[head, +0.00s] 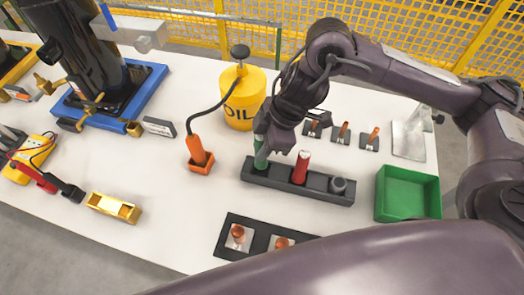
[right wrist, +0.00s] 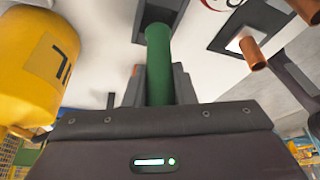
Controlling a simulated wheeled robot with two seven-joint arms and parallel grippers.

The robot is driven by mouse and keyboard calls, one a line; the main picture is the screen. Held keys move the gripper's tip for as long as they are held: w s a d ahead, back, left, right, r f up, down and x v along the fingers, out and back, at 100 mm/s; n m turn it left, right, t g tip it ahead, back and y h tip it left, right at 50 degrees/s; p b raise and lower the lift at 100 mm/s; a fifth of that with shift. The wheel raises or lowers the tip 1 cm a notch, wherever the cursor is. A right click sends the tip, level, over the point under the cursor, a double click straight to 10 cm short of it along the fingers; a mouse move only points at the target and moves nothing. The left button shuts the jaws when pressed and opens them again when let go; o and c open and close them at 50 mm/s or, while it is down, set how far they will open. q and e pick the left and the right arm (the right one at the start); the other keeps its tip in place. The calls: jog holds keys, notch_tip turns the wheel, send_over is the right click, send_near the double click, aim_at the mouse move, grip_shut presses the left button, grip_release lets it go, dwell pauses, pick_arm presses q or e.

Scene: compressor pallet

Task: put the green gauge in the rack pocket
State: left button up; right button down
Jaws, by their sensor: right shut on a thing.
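The green gauge (head: 261,155) is a green cylinder standing upright at the left end of the dark rack (head: 318,194). Its lower end appears to be in the rack's left pocket; how deep it sits I cannot tell. My right gripper (head: 267,140) is shut around the gauge's upper part, above the rack. In the right wrist view the green gauge (right wrist: 160,65) stands between the fingers, its far end meeting a dark surface. My left gripper is out of view.
A yellow oil can (head: 243,97) stands close behind the rack. An orange-based tool (head: 199,160) is to the left, a green bin (head: 407,194) to the right. A dark plate with copper pieces (head: 238,235) lies in front. White table is clear between the gold block (head: 114,207) and plate.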

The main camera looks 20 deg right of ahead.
jog(key=shift+f, duration=1.25)
jog(key=shift+f, duration=0.15)
jog(key=c, duration=1.2)
grip_release()
jog(key=w+p+v, duration=0.1)
jog(key=p+v, duration=0.1)
jog(key=v, duration=1)
jog(key=shift+s+r, duration=0.2)
jog(key=shift+s, duration=0.25)
